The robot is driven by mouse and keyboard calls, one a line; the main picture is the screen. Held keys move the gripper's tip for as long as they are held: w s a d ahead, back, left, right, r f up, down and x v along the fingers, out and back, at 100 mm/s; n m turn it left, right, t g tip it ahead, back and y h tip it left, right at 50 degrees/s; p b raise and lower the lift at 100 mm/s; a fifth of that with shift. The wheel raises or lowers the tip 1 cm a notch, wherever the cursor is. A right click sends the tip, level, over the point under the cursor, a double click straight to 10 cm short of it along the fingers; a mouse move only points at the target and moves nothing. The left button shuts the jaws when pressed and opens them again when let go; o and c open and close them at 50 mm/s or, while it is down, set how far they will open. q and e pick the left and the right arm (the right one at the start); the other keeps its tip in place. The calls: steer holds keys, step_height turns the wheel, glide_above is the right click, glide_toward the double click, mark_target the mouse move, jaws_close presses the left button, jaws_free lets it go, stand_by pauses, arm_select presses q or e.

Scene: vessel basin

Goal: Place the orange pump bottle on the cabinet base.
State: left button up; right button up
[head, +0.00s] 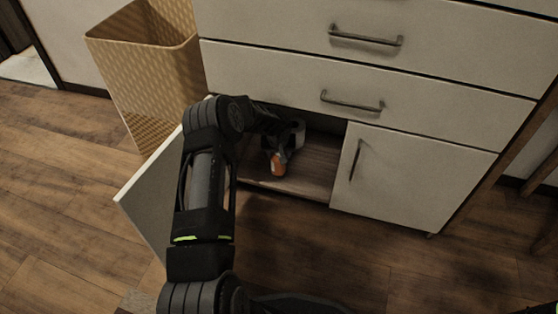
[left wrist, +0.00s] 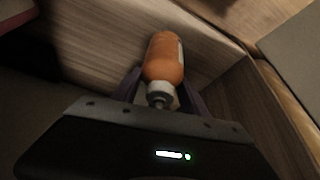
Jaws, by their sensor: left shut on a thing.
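The orange pump bottle (left wrist: 165,58) shows in the left wrist view, with its grey and white pump end toward the camera. My left gripper (left wrist: 155,88) is shut on it, one finger on each side. In the head view the orange bottle (head: 278,165) is small and partly hidden by my left gripper (head: 285,155), inside the open lower compartment. The cabinet base (head: 312,180) is a brown wooden board under it. I cannot tell whether the bottle touches the board. My right gripper is not in view.
The left cabinet door (head: 150,205) stands open, partly behind my left arm. The right door (head: 405,180) is shut, and the drawers (head: 420,100) above are shut. A tan woven bin (head: 150,75) stands at the left. Bare board lies right of the bottle.

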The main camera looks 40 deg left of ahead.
mark_target(277, 169)
arm_select(q)
step_height(277, 169, down, 4)
steer(key=shift+r+b, duration=0.25)
steer(key=shift+b, duration=0.9)
steer(key=shift+f, duration=0.1)
steer(key=o, duration=1.6)
steer(key=shift+c, duration=0.2)
